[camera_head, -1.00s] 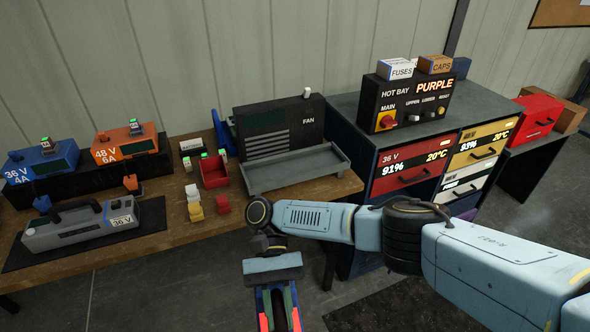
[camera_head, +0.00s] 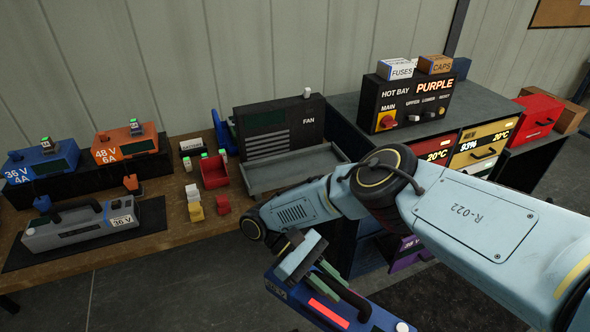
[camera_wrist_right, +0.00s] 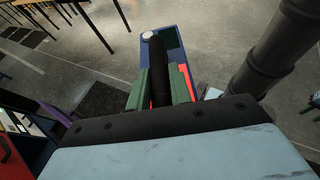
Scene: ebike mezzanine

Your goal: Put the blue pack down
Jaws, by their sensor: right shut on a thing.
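My left gripper is not in view.
A wooden bench (camera_head: 180,230) holds a grey 36 V pack (camera_head: 75,232) on a black mat (camera_head: 150,219), two chargers, a grey tray (camera_head: 290,178) and small blocks. A drawer cabinet (camera_head: 440,104) stands to the right, partly behind my arm. A purple-fronted drawer (camera_head: 408,262) shows low down.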

